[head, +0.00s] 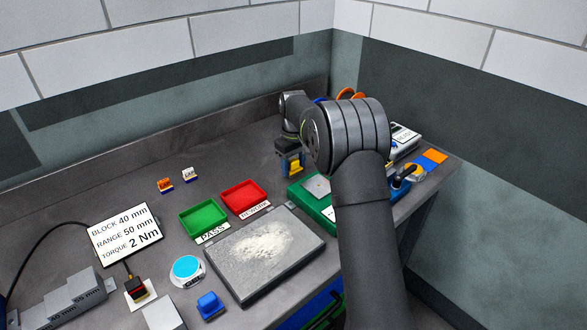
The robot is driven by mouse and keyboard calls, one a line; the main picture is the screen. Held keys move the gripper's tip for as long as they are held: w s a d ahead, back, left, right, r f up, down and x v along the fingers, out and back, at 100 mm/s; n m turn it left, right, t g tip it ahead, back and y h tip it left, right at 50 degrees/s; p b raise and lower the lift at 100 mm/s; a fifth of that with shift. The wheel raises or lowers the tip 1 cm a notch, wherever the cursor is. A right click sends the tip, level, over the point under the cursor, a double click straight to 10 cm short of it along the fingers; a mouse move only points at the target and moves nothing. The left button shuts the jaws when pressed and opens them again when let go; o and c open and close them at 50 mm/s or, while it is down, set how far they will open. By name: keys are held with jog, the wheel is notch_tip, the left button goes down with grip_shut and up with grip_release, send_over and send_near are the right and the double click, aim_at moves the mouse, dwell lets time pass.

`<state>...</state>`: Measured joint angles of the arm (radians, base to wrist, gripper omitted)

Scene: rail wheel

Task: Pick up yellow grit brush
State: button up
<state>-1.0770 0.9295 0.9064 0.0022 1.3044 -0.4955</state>
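A small yellow block-like thing (296,165), which looks like the yellow grit brush, stands on the grey bench behind the red tray, with a dark blue base. My gripper (290,163) points down over it from behind my arm's large grey joint. The dark gripper body covers part of the yellow thing, and its fingers are too small and hidden to tell whether they are apart or closed on it. I cannot tell whether the yellow thing is lifted or resting.
A green tray (190,222) and a red tray (233,205) lie left of my arm. A metal plate with white powder (300,262) is in front. A green case (299,195) sits close to my gripper.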

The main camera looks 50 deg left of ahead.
aim_at(294, 160)
jog(key=c, duration=0.5)
jog(key=shift+r, duration=0.6)
notch_tip(294, 160, up, 3)
jog(key=shift+f, duration=0.15)
jog(key=w+d+r, duration=0.2)
jog(key=d, duration=0.1)
jog(key=w+d+r, duration=0.1)
jog(key=d+r, duration=0.1)
jog(key=d, duration=0.1)
jog(key=w+d+r, duration=0.2)
jog(key=d+r, duration=0.1)
jog(key=d, duration=0.1)
jog(key=shift+w+d, duration=0.1)
jog(key=shift+w, duration=0.25)
